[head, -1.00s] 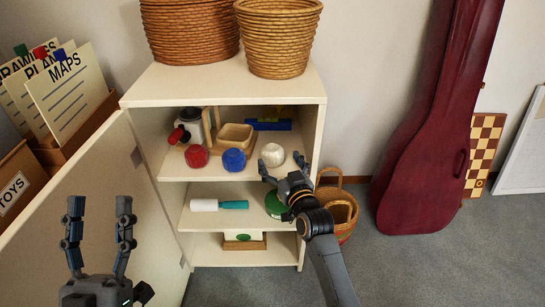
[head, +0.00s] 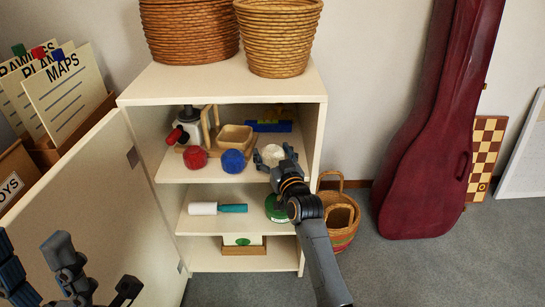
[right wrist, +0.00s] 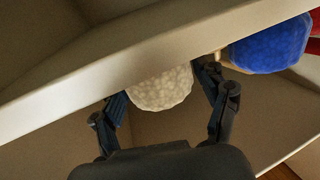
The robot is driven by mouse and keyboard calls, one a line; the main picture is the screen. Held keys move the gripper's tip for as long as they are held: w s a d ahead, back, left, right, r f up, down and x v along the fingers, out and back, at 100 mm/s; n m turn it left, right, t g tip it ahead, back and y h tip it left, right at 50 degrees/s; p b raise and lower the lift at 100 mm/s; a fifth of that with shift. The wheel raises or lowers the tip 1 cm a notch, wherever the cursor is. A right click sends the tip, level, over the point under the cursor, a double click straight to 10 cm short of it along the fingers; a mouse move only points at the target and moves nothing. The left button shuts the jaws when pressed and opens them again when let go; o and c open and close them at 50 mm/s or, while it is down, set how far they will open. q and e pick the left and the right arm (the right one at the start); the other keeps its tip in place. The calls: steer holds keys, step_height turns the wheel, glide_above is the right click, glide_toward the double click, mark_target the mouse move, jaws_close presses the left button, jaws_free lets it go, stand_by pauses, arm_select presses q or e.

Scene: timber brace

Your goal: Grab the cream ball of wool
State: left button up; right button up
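The cream ball of wool (head: 271,154) sits on the upper shelf of the open cabinet, right of the blue ball (head: 233,161) and the red ball (head: 195,158). My right gripper (head: 274,157) is at the cream ball, with a finger on either side. In the right wrist view the cream ball (right wrist: 162,88) lies between the open fingers, its upper part hidden behind the pale shelf edge (right wrist: 130,66). Small gaps seem to remain at the fingers. My left gripper (head: 35,250) is at the lower left, fingers apart and empty, partly cut off by the frame.
The cabinet door (head: 95,205) stands open at left. Below, a shelf holds a white and teal roller (head: 217,208) and a green round item (head: 277,208). A wooden tray (head: 234,137) is behind the balls.

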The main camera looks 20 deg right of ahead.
steer(key=c, duration=0.7)
steer(key=shift+c, duration=0.2)
